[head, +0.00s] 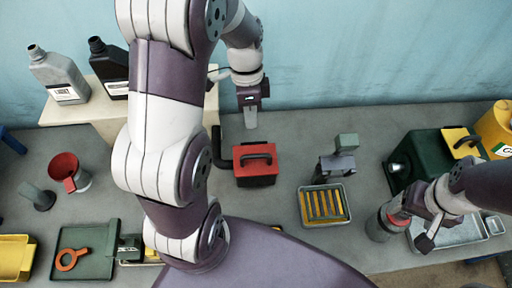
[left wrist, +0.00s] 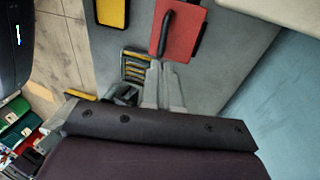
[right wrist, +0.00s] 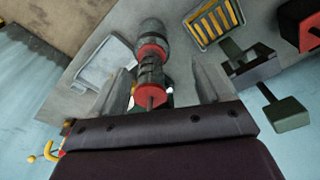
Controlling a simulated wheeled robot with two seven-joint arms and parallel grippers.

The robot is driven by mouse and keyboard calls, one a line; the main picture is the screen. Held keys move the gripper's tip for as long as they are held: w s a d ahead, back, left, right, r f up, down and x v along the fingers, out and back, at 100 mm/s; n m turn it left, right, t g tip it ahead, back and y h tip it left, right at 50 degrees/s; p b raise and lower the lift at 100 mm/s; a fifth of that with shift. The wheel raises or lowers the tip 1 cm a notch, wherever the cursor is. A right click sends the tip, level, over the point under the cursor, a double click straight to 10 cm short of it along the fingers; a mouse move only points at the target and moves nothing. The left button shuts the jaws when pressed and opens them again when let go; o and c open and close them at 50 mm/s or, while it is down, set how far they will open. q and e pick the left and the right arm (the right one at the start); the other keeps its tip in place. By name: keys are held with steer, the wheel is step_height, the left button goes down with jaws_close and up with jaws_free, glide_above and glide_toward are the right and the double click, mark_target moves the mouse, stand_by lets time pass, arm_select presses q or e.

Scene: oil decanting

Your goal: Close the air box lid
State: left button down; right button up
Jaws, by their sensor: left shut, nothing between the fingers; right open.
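A red box-shaped piece with a black handle on top (head: 255,167) stands on the grey table near the middle. Its red top and handle also show in the left wrist view (left wrist: 184,38). Nothing labels it as the air box, and I cannot tell whether its top is a separate lid. My left gripper (head: 251,120) is shut and empty above the table, behind the red piece and apart from it. Its fingers show together in the left wrist view (left wrist: 158,70). My right gripper (head: 411,226) is open at the right, beside a red-banded cylinder (head: 380,226), which shows between its fingers in the right wrist view (right wrist: 151,65).
A metal tray with yellow slats (head: 324,222) and a small grey-green block piece (head: 346,142) stand right of the red piece. A dark green machine with a yellow part (head: 418,160) is further right. Bottles (head: 60,75), a red funnel (head: 66,170) and a green tray (head: 88,238) are left.

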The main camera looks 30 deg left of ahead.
arm_select(q)
steer(key=p, duration=0.1)
glide_toward(255, 155)
steer(key=x, duration=0.2)
steer(key=p+x, duration=0.1)
steer(key=x, duration=0.3)
steer(key=shift+s, duration=0.1)
steer(key=shift+f, duration=0.4)
arm_select(e)
steer(key=r, duration=0.1)
steer(key=w+r, duration=0.1)
steer(key=shift+a+r, duration=0.1)
steer(key=shift+r, duration=0.2)
arm_select(q)
steer(key=shift+d, duration=0.1)
